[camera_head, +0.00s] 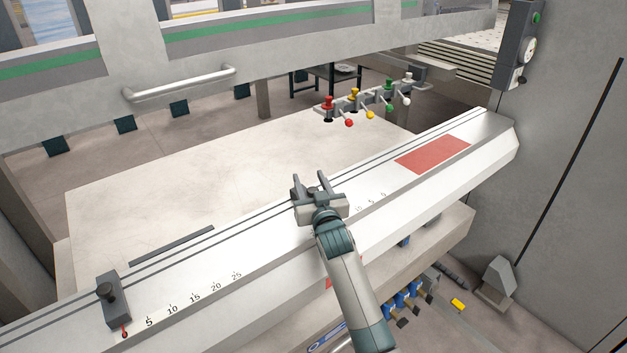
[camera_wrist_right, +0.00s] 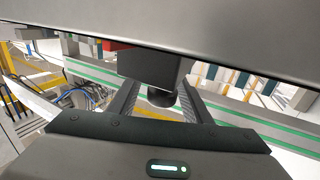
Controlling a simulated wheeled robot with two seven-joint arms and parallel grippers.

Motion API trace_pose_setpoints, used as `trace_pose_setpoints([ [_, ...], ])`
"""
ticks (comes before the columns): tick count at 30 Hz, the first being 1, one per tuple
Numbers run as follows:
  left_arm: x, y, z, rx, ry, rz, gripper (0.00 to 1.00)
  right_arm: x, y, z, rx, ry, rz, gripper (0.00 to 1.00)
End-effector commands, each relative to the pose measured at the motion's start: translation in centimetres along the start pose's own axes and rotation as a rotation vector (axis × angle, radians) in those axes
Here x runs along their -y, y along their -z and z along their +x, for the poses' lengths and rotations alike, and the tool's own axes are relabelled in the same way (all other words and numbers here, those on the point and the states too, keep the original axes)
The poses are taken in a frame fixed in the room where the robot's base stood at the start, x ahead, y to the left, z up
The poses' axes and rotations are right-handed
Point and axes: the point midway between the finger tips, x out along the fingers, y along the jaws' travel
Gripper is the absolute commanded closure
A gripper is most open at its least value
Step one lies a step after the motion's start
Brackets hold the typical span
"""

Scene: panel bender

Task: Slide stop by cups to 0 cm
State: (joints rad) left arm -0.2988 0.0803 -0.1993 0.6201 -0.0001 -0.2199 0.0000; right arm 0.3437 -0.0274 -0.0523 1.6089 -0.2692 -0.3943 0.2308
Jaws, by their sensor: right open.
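My right gripper (camera_head: 318,187) is over the middle of the white beam (camera_head: 270,235), its jaws open. A dark stop with a round knob (camera_head: 313,190) is between its fingers, mostly hidden by the gripper. In the right wrist view the dark block and knob (camera_wrist_right: 160,98) show between the two spread fingers (camera_wrist_right: 158,108); I cannot tell whether they touch. The hidden stop's pointer and scale reading cannot be seen. Another dark stop (camera_head: 115,302) with a knob stands at the beam's left end, its red pointer just left of the 5 mark. My left gripper is not in view.
A scale (camera_head: 193,298) runs from the left stop; a second, partly hidden scale (camera_head: 371,201) lies right of my gripper. A red patch (camera_head: 433,154) is farther right. Coloured levers (camera_head: 360,105) stand behind the beam. A handled bar (camera_head: 180,84) crosses above the pale table (camera_head: 200,175).

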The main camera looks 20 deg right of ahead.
Motion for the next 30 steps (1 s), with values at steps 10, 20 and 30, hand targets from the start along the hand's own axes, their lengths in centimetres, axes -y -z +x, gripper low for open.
trace_pose_setpoints([
  [10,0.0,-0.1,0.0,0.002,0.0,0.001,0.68,0.0,0.0,0.0,0.0,0.0,0.0,0.87],
  [20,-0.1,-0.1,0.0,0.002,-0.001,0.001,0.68,-0.5,0.0,0.2,0.0,-0.001,-0.001,1.0],
  [30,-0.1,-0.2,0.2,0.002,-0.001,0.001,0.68,-6.0,0.0,2.4,-0.001,-0.004,-0.006,1.0],
])
